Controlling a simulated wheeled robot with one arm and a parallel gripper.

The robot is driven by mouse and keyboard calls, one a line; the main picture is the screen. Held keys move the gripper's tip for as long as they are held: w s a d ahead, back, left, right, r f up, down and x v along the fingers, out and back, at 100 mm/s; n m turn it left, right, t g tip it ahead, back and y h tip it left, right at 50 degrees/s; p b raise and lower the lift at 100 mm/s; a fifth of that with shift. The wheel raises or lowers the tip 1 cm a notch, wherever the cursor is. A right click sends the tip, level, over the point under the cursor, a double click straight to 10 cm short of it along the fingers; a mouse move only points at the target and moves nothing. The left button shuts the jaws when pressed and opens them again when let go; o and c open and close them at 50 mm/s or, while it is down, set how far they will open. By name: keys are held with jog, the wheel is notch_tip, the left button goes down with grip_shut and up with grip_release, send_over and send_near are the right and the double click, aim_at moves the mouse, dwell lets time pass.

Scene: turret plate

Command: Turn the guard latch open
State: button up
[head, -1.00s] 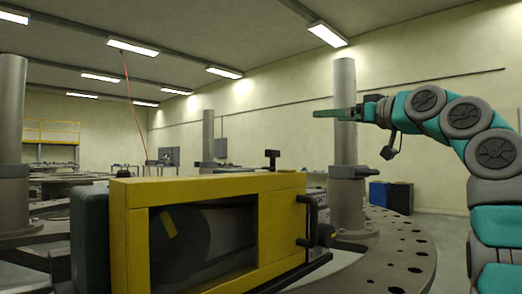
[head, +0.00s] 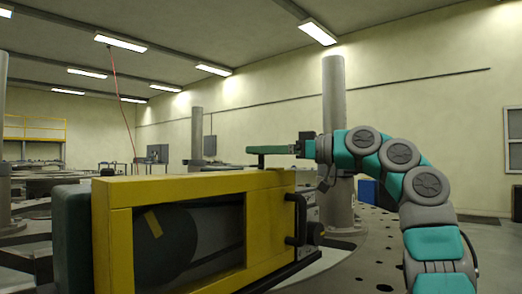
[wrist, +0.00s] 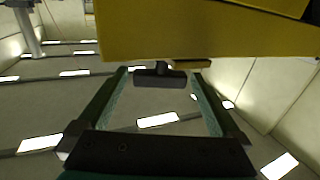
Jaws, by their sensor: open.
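The yellow guard frame (head: 180,185) with a dark window stands in front of me in the head view. Its yellow edge (wrist: 200,35) fills the top of the wrist view. The guard latch (wrist: 160,78), a dark T-shaped handle on a short stem, shows below that edge in the wrist view. My gripper (head: 250,150) is level above the guard's top right, pointing left. In the wrist view its two green-lined fingers are apart, one on each side of the latch, with gaps showing.
A black bar handle (head: 300,220) and a dark knob stick out from the guard's right end. A grey column (head: 334,130) rises behind my gripper from the holed round plate (head: 375,255). Open floor lies at the far right.

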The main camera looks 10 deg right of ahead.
jog(key=shift+w+a, duration=0.35)
jog(key=shift+a, duration=0.15)
jog(key=c, duration=1.2)
jog(key=shift+c, duration=0.2)
jog(key=shift+s+a+t+h+b, duration=0.1)
jog(key=shift+a+t+h+b, duration=0.3)
jog(key=shift+b, duration=0.65)
